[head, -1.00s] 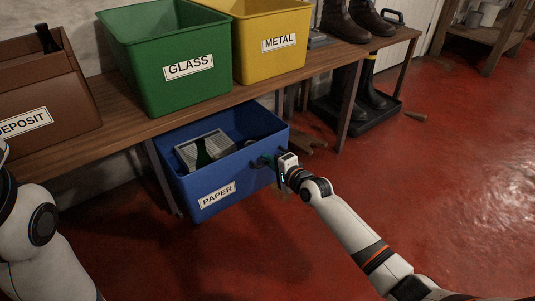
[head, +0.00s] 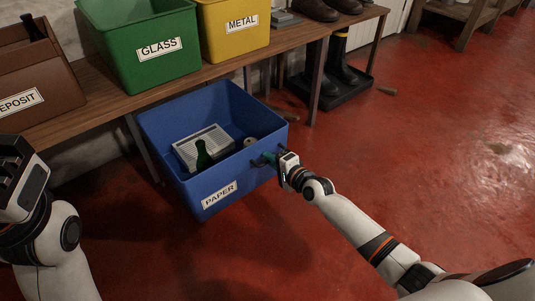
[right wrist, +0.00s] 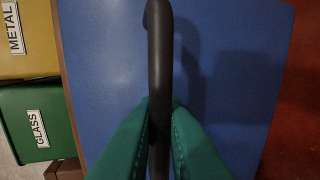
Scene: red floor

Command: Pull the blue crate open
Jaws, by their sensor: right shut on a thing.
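The blue crate (head: 250,180), labelled PAPER, stands out from under the wooden bench, tilted in the head view. My right gripper (head: 270,158) is at the crate's right side. In the right wrist view its green fingers (right wrist: 160,135) are shut on a black bar handle (right wrist: 159,50) in front of the crate's blue wall (right wrist: 105,60). My left gripper (head: 22,185) is at the left edge, away from the crate; its jaw state is unclear.
The wooden bench (head: 105,102) carries a green GLASS bin (head: 125,45), a yellow METAL bin (head: 225,45), a brown DEPOSIT box (head: 50,75) and shoes. Boots stand on a black tray (head: 345,90) beneath it. Red floor (head: 440,180) is clear at right.

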